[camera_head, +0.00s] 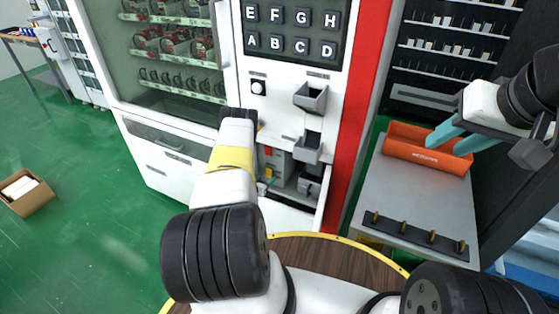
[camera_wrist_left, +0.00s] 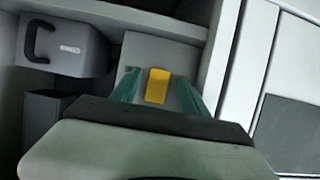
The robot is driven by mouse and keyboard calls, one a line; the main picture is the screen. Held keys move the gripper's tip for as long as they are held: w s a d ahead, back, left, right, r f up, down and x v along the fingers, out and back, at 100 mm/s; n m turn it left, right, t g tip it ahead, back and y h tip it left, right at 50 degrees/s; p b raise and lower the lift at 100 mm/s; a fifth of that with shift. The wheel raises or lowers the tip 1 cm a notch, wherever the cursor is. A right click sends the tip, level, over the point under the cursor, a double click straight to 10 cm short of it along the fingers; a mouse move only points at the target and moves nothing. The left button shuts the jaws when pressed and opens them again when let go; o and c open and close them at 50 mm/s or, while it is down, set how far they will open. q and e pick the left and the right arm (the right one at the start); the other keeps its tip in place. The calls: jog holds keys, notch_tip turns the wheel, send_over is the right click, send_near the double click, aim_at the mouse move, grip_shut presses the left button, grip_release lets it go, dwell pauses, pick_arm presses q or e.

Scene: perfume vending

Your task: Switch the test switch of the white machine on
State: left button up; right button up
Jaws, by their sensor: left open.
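The white machine (camera_head: 180,150) stands ahead with a lower compartment open. Inside it is a grey box with a small yellow switch (camera_head: 269,173), which also shows in the left wrist view (camera_wrist_left: 157,86). My left gripper (camera_wrist_left: 158,78) is open, its two teal fingers on either side of the yellow switch, with gaps to both. Whether the fingertips touch the grey face behind it, I cannot tell. In the head view my left arm hides most of that gripper. My right gripper (camera_head: 462,137) is open at the right, its teal fingers over an orange bin.
The orange bin (camera_head: 425,156) sits on a grey table (camera_head: 400,195) with a black hook strip (camera_head: 415,237). Left of the switch in the wrist view is a grey box with a black handle (camera_wrist_left: 66,48). A compartment wall (camera_wrist_left: 222,50) stands close on the right. A cardboard box (camera_head: 25,192) lies on the floor.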

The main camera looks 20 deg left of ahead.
pick_arm(q)
jog(key=shift+w+f, duration=0.15)
jog(key=shift+w, duration=0.25)
grip_shut()
jog(key=shift+f+t, duration=0.3)
jog(key=shift+t, duration=0.2)
jog(key=shift+w+f+t, duration=0.1)
jog(key=shift+t, duration=0.8)
grip_release()
